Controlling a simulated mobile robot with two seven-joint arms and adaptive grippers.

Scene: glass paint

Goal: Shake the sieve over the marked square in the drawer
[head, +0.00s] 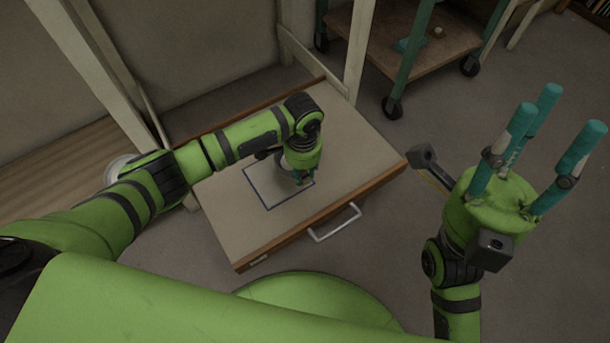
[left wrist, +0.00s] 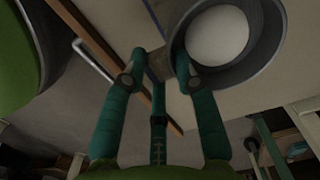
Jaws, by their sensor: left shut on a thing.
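The drawer (head: 225,215) is pulled out, with a wooden rim and a metal handle. On its flat grey bottom lies the marked square (head: 267,199), pale with a dark blue outline. My left gripper (head: 303,181) points down over the right part of the square and hides some of it. In the left wrist view its fingers (left wrist: 160,68) are shut on the sieve (left wrist: 262,62), a round grey vessel with white contents (left wrist: 217,36). In the head view the sieve is mostly hidden by my gripper. My right gripper (head: 545,150) is open, empty and pointing up, right of the drawer.
A wheeled cart with a wooden shelf (head: 405,45) stands behind the drawer. A pale post (head: 357,50) rises at the drawer's back edge. A wooden surface (head: 50,180) lies at the left. Floor (head: 400,250) is free to the drawer's right.

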